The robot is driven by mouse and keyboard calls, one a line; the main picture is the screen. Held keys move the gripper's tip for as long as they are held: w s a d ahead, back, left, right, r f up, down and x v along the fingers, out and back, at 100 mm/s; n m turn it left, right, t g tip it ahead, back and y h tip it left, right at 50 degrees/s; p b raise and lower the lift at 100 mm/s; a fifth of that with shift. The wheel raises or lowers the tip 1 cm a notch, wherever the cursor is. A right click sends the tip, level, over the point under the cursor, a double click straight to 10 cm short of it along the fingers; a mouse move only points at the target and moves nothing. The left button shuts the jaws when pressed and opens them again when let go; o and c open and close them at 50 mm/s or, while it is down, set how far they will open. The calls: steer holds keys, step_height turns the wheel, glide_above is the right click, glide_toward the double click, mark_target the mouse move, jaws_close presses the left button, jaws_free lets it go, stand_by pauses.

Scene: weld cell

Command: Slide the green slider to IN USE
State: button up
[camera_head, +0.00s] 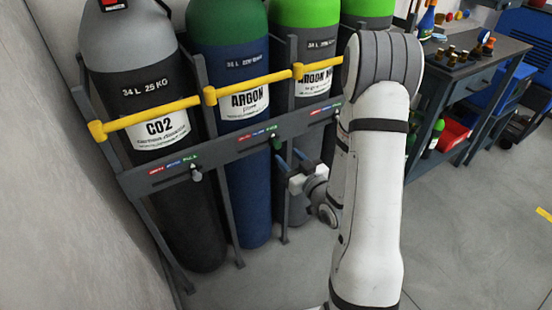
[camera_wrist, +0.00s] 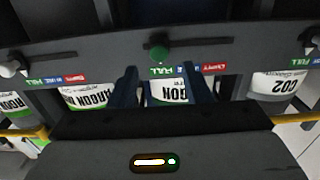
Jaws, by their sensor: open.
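The green slider (camera_head: 277,143) sits on the grey rack rail in front of the blue argon cylinder. It is at the green FULL end of its red, blue and green label strip. In the wrist view the round green knob (camera_wrist: 159,54) is beside the FULL label (camera_wrist: 162,71), and the picture is upside down. The blue IN USE label is partly hidden by a finger. My gripper (camera_head: 290,157) is open and empty, just in front of the rail. In the wrist view its two dark fingers (camera_wrist: 161,78) stand either side of the knob's line, apparently not touching it.
Another pale slider (camera_wrist: 10,68) shows at the left of the wrist view. A yellow bar (camera_head: 240,88) crosses the cylinders above the rail. A workbench (camera_head: 470,62) stands at the right.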

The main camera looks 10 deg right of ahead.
mark_target(278, 146)
steer(key=b+x, duration=0.2)
steer(key=b, duration=0.1)
steer(key=shift+w+a+f, duration=0.1)
steer(key=shift+w+f, duration=0.05)
steer(key=shift+f, duration=0.05)
steer(key=shift+r+x, duration=0.1)
steer(key=shift+x, duration=0.6)
steer(key=shift+r+x, duration=0.15)
steer(key=shift+x, duration=0.55)
steer(key=shift+c, duration=0.5)
jaws_close()
